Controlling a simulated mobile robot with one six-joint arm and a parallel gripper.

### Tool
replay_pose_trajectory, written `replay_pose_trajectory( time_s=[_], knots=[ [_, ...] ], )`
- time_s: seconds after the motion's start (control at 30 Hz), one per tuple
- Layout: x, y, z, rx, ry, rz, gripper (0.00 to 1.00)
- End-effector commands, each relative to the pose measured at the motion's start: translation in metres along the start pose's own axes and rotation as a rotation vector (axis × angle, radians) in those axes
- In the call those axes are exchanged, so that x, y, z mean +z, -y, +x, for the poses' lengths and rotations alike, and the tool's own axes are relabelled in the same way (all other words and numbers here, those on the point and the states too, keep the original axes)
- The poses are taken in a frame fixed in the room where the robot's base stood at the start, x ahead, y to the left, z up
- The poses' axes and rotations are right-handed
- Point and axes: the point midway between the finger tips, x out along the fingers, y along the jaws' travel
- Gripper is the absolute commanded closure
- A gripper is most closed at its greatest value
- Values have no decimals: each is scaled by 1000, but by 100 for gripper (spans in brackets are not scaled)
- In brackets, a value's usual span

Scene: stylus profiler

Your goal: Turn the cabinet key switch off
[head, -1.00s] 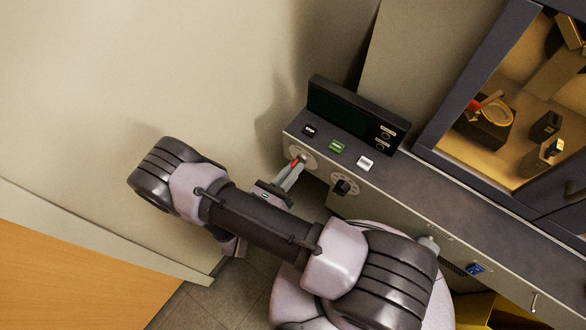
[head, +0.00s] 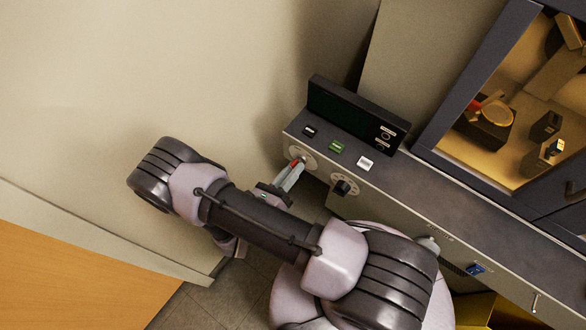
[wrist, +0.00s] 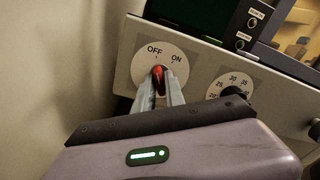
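The cabinet key switch (wrist: 158,78) is a red key on a round pale plate (wrist: 141,72) marked OFF at upper left and ON at upper right. In the wrist view the key's red top points up, nearer the OFF mark. My gripper (wrist: 159,82) has its two grey fingers on either side of the key, closed on it; they hide its lower part. In the head view the key (head: 294,163) is a small red spot at my gripper's tips (head: 291,171), at the left end of the cabinet front.
A black knob (head: 342,187) on a numbered dial sits right of the key plate. Black, green (head: 336,147) and white (head: 365,163) buttons and a dark screen (head: 345,108) are above. A wall (head: 130,80) is close on the left.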

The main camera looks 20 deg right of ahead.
Motion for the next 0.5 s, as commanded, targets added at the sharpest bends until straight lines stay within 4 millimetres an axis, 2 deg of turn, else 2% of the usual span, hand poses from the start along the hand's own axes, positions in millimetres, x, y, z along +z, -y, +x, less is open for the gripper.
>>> replay_pose_trajectory(
  time_s=[0.03,0.07,0.5],
  knots=[
    [0,0,0,0,0,0,73],
    [0,0,0,0,0,0,68],
    [0,0,-1,0,1,2,67]
  ],
)
